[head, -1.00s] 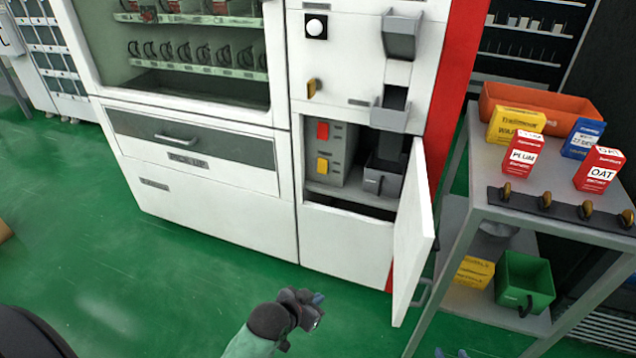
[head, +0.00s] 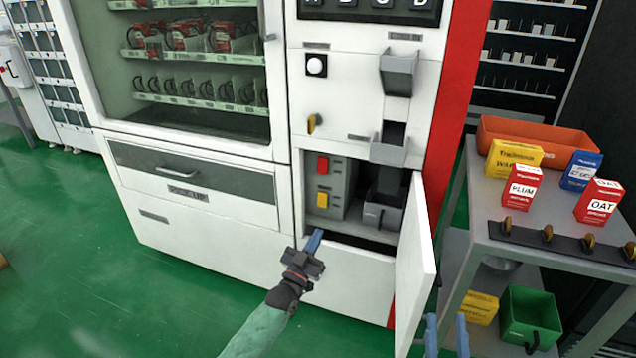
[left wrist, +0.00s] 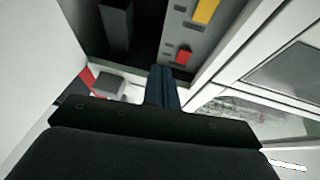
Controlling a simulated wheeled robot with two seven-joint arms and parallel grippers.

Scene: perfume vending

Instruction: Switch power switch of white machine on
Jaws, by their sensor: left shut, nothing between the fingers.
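The white machine (head: 345,272) has an open lower compartment. Inside, on its left, stands a grey box (head: 340,180) with a red switch (head: 322,165) above a yellow switch (head: 322,200). Which is the power switch cannot be read. The left wrist view shows the red switch (left wrist: 184,55) and yellow switch (left wrist: 206,11) past the fingertips. My left gripper (head: 314,240) is shut and empty, just in front of the compartment's lower left edge, below the yellow switch and apart from both switches. My right gripper (head: 446,326) is open at the bottom, right of the compartment door.
The compartment door (head: 415,265) stands swung open to the right. A dark grey bin (head: 382,214) sits beside the switch box. A grey cart (head: 480,222) with small boxes, an orange tray (head: 540,138) and a green bin (head: 530,318) stands at right.

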